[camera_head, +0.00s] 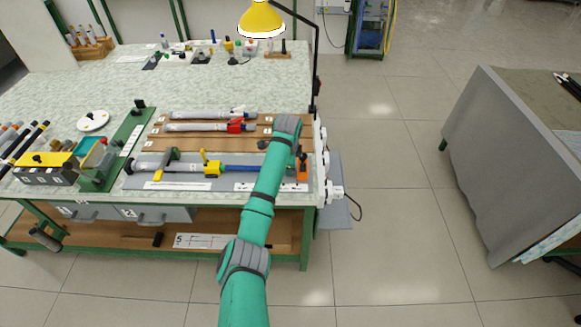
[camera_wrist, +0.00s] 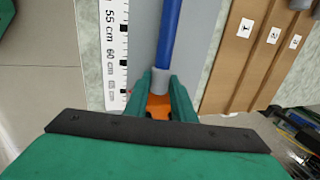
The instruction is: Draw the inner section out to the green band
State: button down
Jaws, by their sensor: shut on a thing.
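The telescopic rod lies along a grey mat on the bench. Its pale outer tube (camera_head: 188,168) is at the left, with a yellow clamp (camera_head: 212,169) at its right end. The blue inner section (camera_head: 238,168) extends right from the clamp until my arm hides it. In the wrist view the blue section (camera_wrist: 169,35) ends in a grey tip (camera_wrist: 159,79). My gripper (camera_wrist: 160,92) is shut on this grey tip; in the head view my arm mostly hides the gripper. I see no green band on the visible blue part.
A centimetre scale (camera_wrist: 115,45) runs beside the rod, showing 55 and 60. An orange block (camera_head: 303,173) stands at the bench's right end, and orange shows below my jaws. A wooden rack (camera_head: 190,143) with other rods lies behind. A lamp (camera_head: 262,20) stands further back.

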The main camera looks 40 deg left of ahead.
jog(key=c, duration=1.8)
grip_release()
jog(key=shift+o, duration=0.2)
jog(key=v, duration=1.1)
